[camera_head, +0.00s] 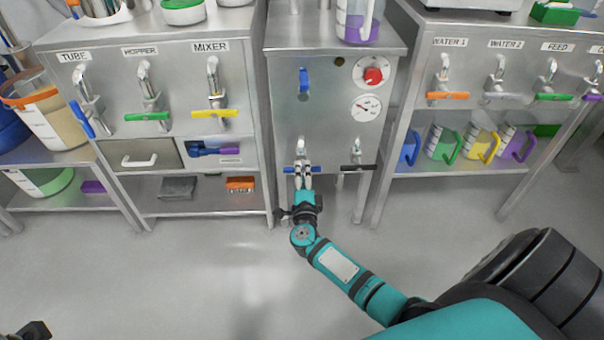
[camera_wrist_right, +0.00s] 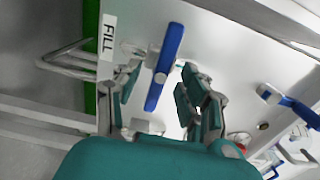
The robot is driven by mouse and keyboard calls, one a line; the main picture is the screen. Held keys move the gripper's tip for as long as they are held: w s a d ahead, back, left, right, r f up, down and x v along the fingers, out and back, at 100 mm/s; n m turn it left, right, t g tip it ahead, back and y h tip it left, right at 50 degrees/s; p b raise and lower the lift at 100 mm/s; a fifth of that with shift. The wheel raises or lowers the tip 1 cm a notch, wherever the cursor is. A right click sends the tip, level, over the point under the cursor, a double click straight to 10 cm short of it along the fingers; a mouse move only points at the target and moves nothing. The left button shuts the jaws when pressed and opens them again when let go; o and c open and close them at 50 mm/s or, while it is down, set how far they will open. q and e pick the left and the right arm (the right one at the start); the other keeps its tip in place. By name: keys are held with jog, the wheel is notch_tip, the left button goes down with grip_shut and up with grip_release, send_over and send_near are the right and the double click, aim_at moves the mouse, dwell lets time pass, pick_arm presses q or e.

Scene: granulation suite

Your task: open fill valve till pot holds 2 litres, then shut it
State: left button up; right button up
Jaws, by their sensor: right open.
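The fill valve has a blue handle (camera_head: 288,170) low on the front of the middle steel cabinet (camera_head: 335,120). The handle lies level, crosswise to its spout. In the right wrist view the blue handle (camera_wrist_right: 168,55) shows beside a FILL label (camera_wrist_right: 108,37). My right gripper (camera_head: 302,172) is open, with its fingers on either side of the handle's middle; I cannot tell whether they touch it. A clear jug with purple contents (camera_head: 358,25) stands on the cabinet top; which vessel is the pot is unclear. A dark part at the bottom left corner may be my left gripper (camera_head: 35,331).
A black-handled valve (camera_head: 358,167) sits right of the fill valve. A blue lever (camera_head: 303,80), a red knob (camera_head: 373,75) and a round gauge (camera_head: 366,107) are above. Side benches carry more valves and coloured jugs. The floor in front is clear.

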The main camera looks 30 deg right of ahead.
jog(key=shift+x, duration=1.05)
grip_shut()
